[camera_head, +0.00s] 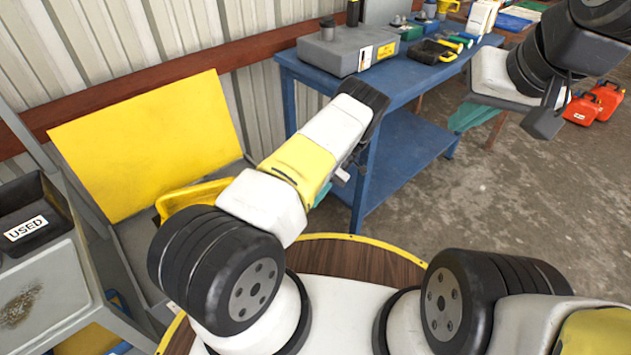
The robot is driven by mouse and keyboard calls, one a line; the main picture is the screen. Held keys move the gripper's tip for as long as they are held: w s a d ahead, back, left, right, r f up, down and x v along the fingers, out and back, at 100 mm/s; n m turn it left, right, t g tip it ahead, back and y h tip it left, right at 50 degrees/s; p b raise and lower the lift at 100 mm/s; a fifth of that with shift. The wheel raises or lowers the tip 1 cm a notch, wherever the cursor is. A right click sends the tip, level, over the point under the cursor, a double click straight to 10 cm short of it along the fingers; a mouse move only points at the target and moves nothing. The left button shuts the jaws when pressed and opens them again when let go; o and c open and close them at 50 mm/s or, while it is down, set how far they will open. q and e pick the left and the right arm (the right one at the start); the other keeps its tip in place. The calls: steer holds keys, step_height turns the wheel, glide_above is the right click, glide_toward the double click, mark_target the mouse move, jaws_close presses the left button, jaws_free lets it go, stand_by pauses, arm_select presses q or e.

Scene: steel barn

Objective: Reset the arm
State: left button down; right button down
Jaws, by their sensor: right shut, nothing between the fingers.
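My right arm runs out past the right edge of the head view, and its wrist comes back in at the top right. My right gripper (547,115) is there, dark grey, shut and empty, held in the air over the concrete floor. My left arm (303,163) reaches up and forward from its shoulder, with its black elbow in front of the blue workbench.
A blue workbench (400,95) stands ahead, bearing a grey case (345,50), a black-and-yellow tray (434,52) and several small items. Red cans (597,103) stand on the floor at right. A yellow panel (150,140) and a bin marked USED (30,215) are at left.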

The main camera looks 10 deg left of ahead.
arm_select(q)
steer(key=shift+w+r, duration=0.15)
stand_by(0.4)
step_height(320, 180, up, 30)
steer(key=a+m+t+h, duration=0.2)
steer(key=m+t+h, duration=0.1)
steer(key=t+h, duration=0.3)
steer(key=s+r+m+t+h, duration=0.1)
steer(key=s+r+m+t, duration=0.2)
steer(key=s, duration=0.7)
steer(key=s+r+m+t+h, duration=0.1)
steer(key=s+r+m+t, duration=0.2)
steer(key=s+r+t, duration=0.3)
steer(key=s+r, duration=0.4)
steer(key=r, duration=0.2)
steer(key=shift+a+r+t, duration=0.25)
steer(key=shift+r+t, duration=0.05)
steer(key=shift+t, duration=0.1)
steer(key=shift+s, duration=0.1)
